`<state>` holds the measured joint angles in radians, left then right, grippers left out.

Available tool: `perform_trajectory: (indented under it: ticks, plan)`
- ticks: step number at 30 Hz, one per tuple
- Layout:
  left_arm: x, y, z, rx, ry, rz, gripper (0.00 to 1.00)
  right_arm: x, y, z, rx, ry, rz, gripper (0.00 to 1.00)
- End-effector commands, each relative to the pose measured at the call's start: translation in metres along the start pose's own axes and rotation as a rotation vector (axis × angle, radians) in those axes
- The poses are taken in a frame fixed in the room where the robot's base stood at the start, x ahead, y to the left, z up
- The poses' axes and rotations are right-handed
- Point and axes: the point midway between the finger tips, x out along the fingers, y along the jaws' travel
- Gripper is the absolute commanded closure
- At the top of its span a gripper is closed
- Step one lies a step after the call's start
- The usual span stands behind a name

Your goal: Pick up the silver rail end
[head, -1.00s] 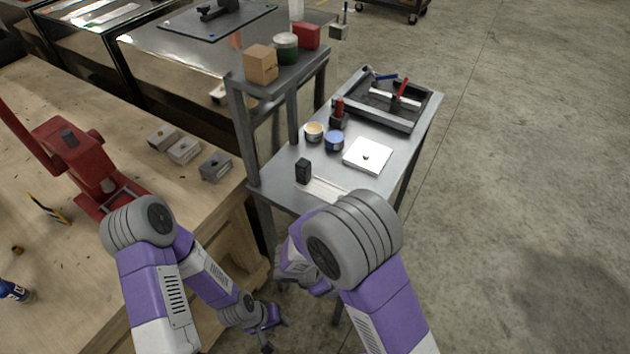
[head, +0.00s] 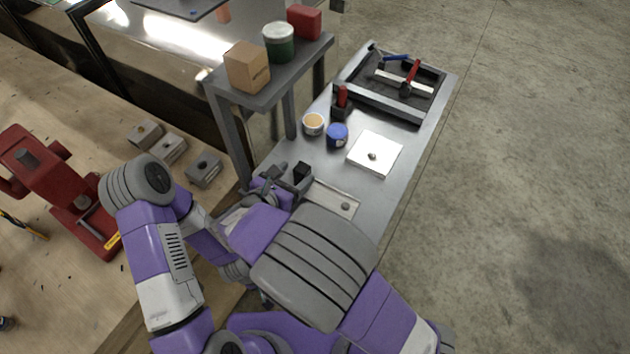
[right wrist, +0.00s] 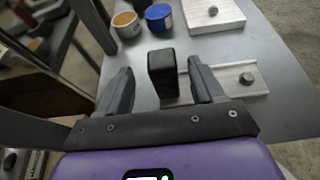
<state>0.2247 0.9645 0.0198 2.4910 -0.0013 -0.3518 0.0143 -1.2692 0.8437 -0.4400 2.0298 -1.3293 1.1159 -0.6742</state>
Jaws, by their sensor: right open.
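A flat silver strip with a round bolt near its right end, which I take as the silver rail end (head: 340,202), lies on the grey side table. It also shows in the right wrist view (right wrist: 228,80). A black upright block (right wrist: 162,75) stands at its left end; I cannot tell if they are joined. My right gripper (head: 279,180) is open beside the black block. In the right wrist view, the gripper (right wrist: 158,72) has its fingers on either side of the block, apart from it. My left gripper is hidden behind my right arm.
A white square plate with a knob (head: 375,153), a blue tin (head: 337,135) and an orange-topped tin (head: 313,123) stand farther back. A tool tray (head: 385,105) is at the far end. A raised shelf (head: 285,80) with a box stands at left, close to my right gripper.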

Motion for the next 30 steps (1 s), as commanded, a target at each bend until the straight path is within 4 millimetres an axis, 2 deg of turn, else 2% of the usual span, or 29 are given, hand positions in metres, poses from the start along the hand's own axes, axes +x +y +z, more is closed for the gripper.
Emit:
perform_trajectory:
  ticks: [10,19,30]
  plan:
    - [0.013,-0.005,-0.001,0.000,0.000,0.000,0.57,0.048,-0.002,0.008,0.002,0.002,-0.003,0.33]
    - [0.013,-0.005,-0.001,0.000,0.001,0.000,0.57,0.053,-0.002,0.009,0.000,0.002,0.000,0.33]
    - [0.013,-0.005,-0.001,0.000,0.001,0.000,0.57,0.053,-0.002,0.009,0.001,0.002,0.000,0.88]
